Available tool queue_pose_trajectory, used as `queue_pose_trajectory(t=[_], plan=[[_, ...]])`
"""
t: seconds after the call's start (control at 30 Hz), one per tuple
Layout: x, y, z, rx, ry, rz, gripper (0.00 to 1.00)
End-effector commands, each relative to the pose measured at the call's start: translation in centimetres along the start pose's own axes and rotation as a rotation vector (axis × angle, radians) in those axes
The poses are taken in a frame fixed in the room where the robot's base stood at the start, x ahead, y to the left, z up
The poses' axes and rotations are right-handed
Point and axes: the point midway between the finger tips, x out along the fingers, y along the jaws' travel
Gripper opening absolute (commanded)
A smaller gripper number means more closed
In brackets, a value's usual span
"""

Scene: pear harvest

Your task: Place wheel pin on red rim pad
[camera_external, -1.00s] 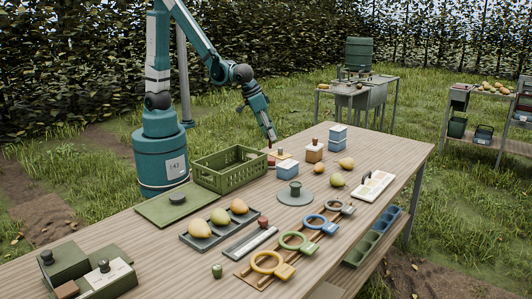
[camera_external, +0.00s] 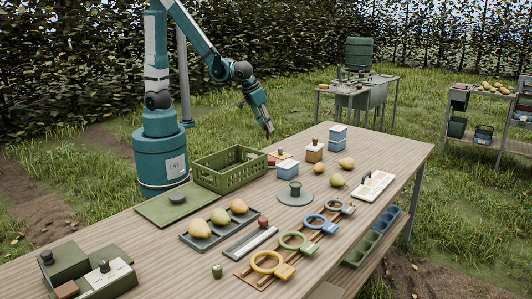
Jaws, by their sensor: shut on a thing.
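My gripper (camera_external: 268,132) hangs above the back edge of the table, pointing down and slightly tilted. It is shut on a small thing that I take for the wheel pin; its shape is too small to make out. The gripper is clear of the board and the table.
The green slatted crate (camera_external: 229,188) stands left of the board. Pears in a tray and coloured rings fill the front. The air around the gripper is free.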

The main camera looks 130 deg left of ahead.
Motion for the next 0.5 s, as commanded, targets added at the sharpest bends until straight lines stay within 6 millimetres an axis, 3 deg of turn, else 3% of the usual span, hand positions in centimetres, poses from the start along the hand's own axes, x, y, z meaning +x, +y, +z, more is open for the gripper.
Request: queue_pose_trajectory(t=[0.17, 0.5], plan=[[0.6, 0.0, 0.3, 0.000, 0.000, 0.000, 0.08], [3.9, 0.1, 1.7, 0.001, 0.000, 0.000, 0.08]])
